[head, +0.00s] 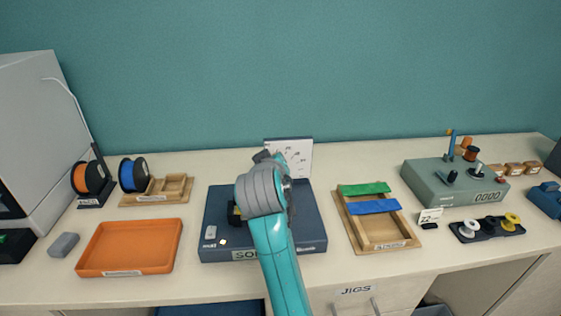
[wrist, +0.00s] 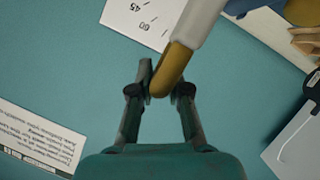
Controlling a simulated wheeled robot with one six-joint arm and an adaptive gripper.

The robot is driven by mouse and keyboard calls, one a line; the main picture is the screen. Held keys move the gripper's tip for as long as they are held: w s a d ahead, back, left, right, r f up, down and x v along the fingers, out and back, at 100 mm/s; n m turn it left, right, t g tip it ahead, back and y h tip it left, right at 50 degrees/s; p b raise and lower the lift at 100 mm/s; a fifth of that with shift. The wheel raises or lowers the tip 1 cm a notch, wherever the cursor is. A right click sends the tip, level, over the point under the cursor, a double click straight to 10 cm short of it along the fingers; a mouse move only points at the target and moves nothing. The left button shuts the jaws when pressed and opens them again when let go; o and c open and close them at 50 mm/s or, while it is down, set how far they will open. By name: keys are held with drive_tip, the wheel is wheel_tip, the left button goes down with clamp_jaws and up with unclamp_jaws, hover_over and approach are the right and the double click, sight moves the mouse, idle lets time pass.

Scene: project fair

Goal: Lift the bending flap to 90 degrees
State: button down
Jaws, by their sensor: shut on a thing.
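My gripper (wrist: 163,84) is shut on the ochre end of a pale bar (wrist: 178,62) in the wrist view. The bar runs up and to the right out of that view. A white angle card (wrist: 138,22) with 45 and 60 marks shows beyond the fingers. In the head view the card (head: 299,152) stands upright behind a dark blue base (head: 308,220). My arm covers the middle of this base and hides the gripper and most of what it holds. The flap's hinge and its angle cannot be made out.
An orange tray (head: 130,247) lies left of the base, with filament spools (head: 132,175) behind. A wooden frame (head: 385,230) with green and blue strips lies right. A grey-green box (head: 470,185) stands farther right. Narrow strips of bare tabletop separate them.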

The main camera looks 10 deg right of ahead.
drive_tip(key=shift+a+f, duration=0.15)
drive_tip(key=shift+f, duration=0.1)
drive_tip(key=c, duration=1.2)
unclamp_jaws()
drive_tip(key=shift+w, duration=0.1)
drive_tip(key=shift+o, duration=0.2)
drive_tip(key=shift+r, duration=0.1)
drive_tip(key=shift+s, duration=0.2)
drive_tip(key=v, duration=1.1)
drive_tip(key=shift+s, duration=0.3)
drive_tip(key=shift+s+a+r, duration=0.1)
drive_tip(key=shift+a, duration=0.05)
